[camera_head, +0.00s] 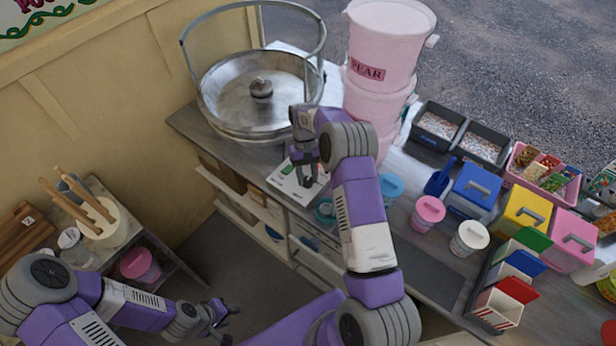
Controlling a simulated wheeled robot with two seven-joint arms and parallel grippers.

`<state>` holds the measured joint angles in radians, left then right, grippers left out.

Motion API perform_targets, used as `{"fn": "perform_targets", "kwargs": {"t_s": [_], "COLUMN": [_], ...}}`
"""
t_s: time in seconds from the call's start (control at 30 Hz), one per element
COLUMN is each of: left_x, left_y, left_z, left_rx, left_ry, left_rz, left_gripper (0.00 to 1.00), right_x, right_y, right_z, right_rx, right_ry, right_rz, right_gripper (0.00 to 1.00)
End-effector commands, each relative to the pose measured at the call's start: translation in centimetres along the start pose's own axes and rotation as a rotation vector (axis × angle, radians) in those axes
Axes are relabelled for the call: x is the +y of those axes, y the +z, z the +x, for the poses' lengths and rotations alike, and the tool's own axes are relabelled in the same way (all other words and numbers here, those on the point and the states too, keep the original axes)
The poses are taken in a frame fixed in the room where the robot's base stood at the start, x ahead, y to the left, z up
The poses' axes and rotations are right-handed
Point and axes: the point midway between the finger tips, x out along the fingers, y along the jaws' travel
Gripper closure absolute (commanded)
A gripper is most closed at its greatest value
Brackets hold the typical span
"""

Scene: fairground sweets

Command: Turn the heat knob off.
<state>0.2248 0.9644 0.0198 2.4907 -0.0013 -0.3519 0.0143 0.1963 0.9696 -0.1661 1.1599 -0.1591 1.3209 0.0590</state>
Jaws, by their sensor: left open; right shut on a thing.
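A white control panel (284,182) with a small green patch stands at the counter's front edge, below the metal bowl. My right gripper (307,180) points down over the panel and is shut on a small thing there. The fingers hide most of that thing; by its place it looks like the heat knob, but its setting cannot be read. My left gripper (229,318) is open and empty, low over the floor at the bottom of the view, well away from the panel.
The round metal bowl (228,95) with a rail stands behind the panel. Pink tubs (385,45) rise close behind my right arm. Lidded cups (428,212) and coloured boxes (474,188) crowd the counter to the right. A side shelf with a utensil crock (103,228) stands at left.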

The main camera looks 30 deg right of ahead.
Motion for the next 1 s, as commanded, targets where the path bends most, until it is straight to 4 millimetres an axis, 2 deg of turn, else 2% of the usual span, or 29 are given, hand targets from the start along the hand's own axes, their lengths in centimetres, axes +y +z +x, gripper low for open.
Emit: {"fn": "perform_targets", "kwargs": {"t_s": [0.6,1.0], "left_x": [-0.21,-0.22], "left_y": [-0.03,-0.03], "left_z": [0.56,0.58], "left_rx": [0.0,0.0], "left_ry": [0.0,0.0], "left_rz": [0.0,0.0], "left_gripper": [0.57,0.57], "right_x": [-0.56,-0.65], "right_y": [0.04,0.11], "right_z": [-0.03,0.03], "right_rx": [-0.026,-0.038], "right_ry": [0.216,0.304], "right_rz": [-0.528,-0.74], "right_gripper": [0.91,0.91]}}
